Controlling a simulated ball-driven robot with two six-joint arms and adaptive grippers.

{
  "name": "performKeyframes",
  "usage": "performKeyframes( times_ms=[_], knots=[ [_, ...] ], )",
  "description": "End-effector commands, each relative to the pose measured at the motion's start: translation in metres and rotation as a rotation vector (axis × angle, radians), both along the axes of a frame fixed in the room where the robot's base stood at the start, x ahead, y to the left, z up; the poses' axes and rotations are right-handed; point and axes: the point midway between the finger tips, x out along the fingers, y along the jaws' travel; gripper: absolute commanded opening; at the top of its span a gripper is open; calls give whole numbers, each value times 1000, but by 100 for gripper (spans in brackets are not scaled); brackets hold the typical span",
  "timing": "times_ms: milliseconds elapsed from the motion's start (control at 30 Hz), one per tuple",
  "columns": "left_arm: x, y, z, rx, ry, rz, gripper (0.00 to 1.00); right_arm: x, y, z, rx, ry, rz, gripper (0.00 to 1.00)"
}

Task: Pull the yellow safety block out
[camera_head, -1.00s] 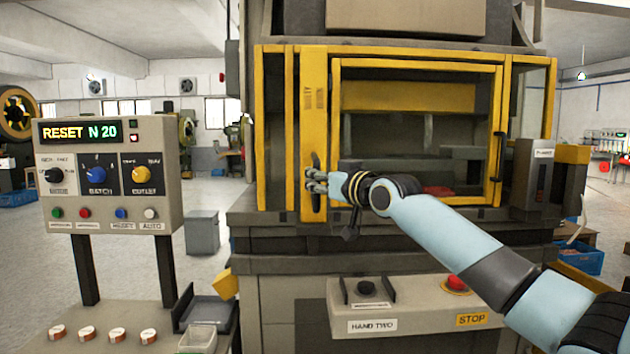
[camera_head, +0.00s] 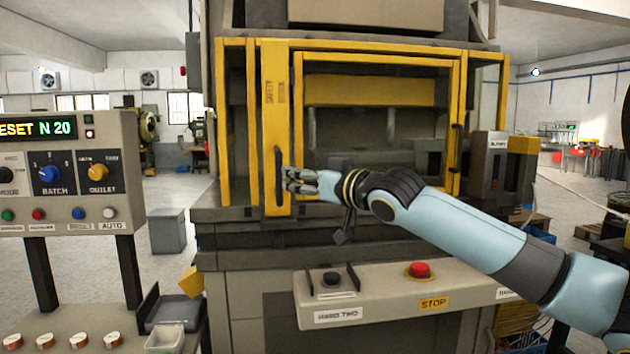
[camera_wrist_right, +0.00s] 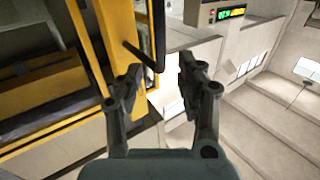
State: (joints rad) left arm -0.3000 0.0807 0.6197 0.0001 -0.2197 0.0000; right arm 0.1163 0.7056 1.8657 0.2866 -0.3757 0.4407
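The yellow safety block (camera_head: 277,110) is a tall vertical bar with lettering, upright at the left side of the press opening. A black handle (camera_head: 279,172) sits on its lower front. My right gripper (camera_head: 287,180) is just to the right of this handle. In the right wrist view my right gripper (camera_wrist_right: 157,74) has its two fingers apart. The dark handle (camera_wrist_right: 138,54) reaches toward the gap between the fingertips there, with no visible grip on it. The yellow block (camera_wrist_right: 118,40) stands behind it. My left gripper is not in view.
The press's yellow-framed door (camera_head: 378,62) is right of the block. A two-hand console (camera_head: 390,297) with a red button (camera_head: 419,269) juts out below. A control panel (camera_head: 65,178) stands at left, with a dark tray (camera_head: 172,310) below. Floor shows between panel and press.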

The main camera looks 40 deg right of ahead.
Motion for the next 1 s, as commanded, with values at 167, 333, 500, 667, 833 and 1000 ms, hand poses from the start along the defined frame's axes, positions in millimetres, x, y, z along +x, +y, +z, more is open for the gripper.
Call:
performKeyframes(
  times_ms=[167, 333, 500, 667, 833, 1000],
  knots=[
    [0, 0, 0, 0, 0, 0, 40, -27, -1, -1, -8, 3, 1, 38],
    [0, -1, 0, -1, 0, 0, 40, -41, -2, -1, -4, 2, 0, 38],
    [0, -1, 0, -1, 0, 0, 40, -47, -1, 0, 1, 0, 3, 38],
    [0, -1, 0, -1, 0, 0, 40, -48, 0, 0, 3, -1, 3, 38],
    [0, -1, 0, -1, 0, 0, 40, -47, 0, 0, 4, -1, 3, 38],
    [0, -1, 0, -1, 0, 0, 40, -47, -1, 0, 4, -1, 3, 38]
  ],
)
